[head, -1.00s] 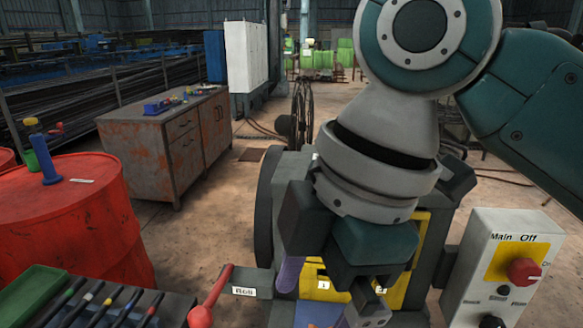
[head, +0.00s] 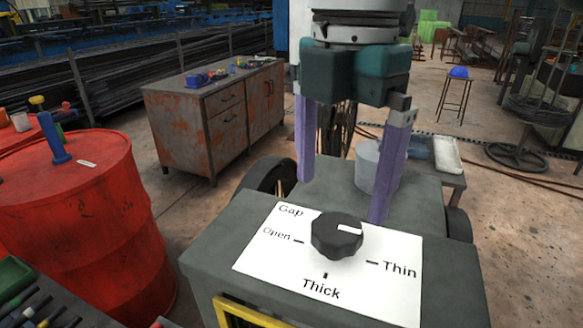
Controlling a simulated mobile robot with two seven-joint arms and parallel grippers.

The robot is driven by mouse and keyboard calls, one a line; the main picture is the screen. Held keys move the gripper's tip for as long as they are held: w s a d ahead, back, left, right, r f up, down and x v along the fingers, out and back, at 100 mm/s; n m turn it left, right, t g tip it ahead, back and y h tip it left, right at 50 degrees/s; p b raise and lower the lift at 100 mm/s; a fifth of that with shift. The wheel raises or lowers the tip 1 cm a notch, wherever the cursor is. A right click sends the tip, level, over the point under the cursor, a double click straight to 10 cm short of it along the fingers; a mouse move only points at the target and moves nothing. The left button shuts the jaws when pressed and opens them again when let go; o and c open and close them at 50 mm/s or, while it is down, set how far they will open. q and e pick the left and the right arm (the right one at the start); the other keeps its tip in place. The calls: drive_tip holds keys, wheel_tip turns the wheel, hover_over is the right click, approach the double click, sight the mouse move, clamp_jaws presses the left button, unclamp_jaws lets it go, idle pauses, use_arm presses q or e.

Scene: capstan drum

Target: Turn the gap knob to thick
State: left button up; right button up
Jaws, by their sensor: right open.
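The black gap knob (head: 337,238) sits on a white label plate (head: 262,262) marked Open, Thick and Thin. Its white pointer mark is towards the picture's right, on the Thin side; the Thick mark is at the front. My right gripper (head: 341,202) hangs down from above with its two purple fingers spread wide and nothing between them. In the picture its tips lie above and to either side of the knob; I see no contact. My left gripper is not in view.
The plate lies on a grey machine top (head: 455,275). A grey cylindrical container (head: 368,165) stands behind the right finger. A red drum (head: 85,225) is at the left, and a rusty cabinet (head: 185,130) is behind.

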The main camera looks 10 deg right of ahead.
sight(335, 228)
wheel_tip(335, 228, down, 6)
drive_tip(key=shift+r+p, duration=0.25)
drive_tip(key=shift+p, duration=0.1)
drive_tip(key=shift+d, duration=0.1)
drive_tip(key=c, duration=1.4)
